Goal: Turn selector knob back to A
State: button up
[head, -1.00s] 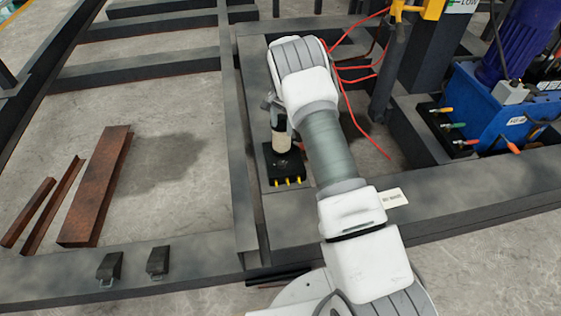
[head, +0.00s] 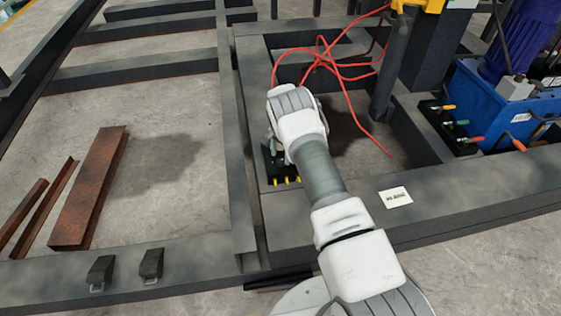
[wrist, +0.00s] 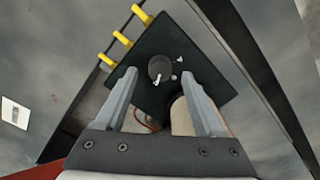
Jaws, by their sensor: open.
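The selector knob (wrist: 161,69) is a round dark knob on a black plate (wrist: 185,40) in the wrist view. Small white marks sit beside it, too small to read surely. My gripper (wrist: 158,76) is open, its two grey fingers on either side of the knob in the picture. I cannot tell whether they touch the knob or the plate. In the head view the plate (head: 268,172) shows at the left of my arm on the dark frame. The knob and fingertips are hidden there by my arm.
Several yellow fittings (wrist: 122,38) stick out along one edge of the plate. Red hoses (head: 325,60) lie behind my arm. A blue power unit (head: 500,105) stands at the right. Rusty steel pieces (head: 88,190) lie on the floor at left.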

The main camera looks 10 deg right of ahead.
jog(key=shift+f, duration=1)
grip_shut()
